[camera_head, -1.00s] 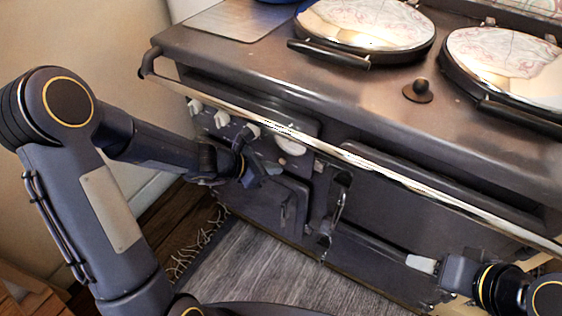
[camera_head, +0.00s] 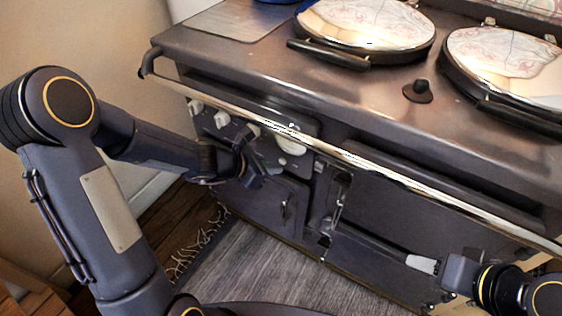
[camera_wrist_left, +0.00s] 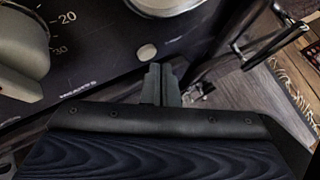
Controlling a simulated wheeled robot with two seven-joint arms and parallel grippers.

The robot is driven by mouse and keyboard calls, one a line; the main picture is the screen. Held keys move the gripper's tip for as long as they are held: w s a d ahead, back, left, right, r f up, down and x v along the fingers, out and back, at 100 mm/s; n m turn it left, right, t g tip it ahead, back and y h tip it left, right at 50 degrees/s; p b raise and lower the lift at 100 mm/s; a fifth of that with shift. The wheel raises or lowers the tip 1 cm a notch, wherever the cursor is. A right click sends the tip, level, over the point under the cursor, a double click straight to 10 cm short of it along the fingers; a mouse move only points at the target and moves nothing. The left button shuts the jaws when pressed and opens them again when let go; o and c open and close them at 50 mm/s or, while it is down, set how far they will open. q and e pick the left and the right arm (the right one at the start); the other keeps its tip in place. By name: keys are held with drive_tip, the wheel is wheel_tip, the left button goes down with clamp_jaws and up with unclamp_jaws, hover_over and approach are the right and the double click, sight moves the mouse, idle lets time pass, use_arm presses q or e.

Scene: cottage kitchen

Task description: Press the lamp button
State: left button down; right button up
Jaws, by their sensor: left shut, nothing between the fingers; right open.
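The cooker's front panel carries a small round pale button (camera_wrist_left: 146,52), which I take for the lamp button. In the head view a small pale spot (camera_head: 283,161) below a round white dial looks like the same button. My left gripper (camera_head: 258,177) is in front of this panel. In the left wrist view its fingers (camera_wrist_left: 161,82) are shut with nothing between them, just below the button and apparently apart from it. My right gripper (camera_head: 424,264) is open and empty, low at the right in front of the cooker; its fingers are only partly visible.
White knobs (camera_head: 222,119) line the panel, and a marked knob (camera_wrist_left: 22,50) is close by at the left. A metal rail (camera_head: 370,163) runs along the cooker's front above my grippers.

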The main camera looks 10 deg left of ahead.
use_arm(q)
drive_tip(key=shift+w+d, duration=0.15)
drive_tip(key=shift+w, duration=0.25)
idle(0.3)
drive_tip(key=shift+s, duration=0.45)
drive_tip(key=s+a+b, duration=0.1)
drive_tip(key=s+a, duration=0.1)
drive_tip(key=s, duration=0.3)
drive_tip(key=shift+s+a+b, duration=0.2)
drive_tip(key=shift+s+b, duration=0.15)
drive_tip(key=shift+b, duration=0.05)
drive_tip(key=shift+r, duration=0.15)
idle(0.4)
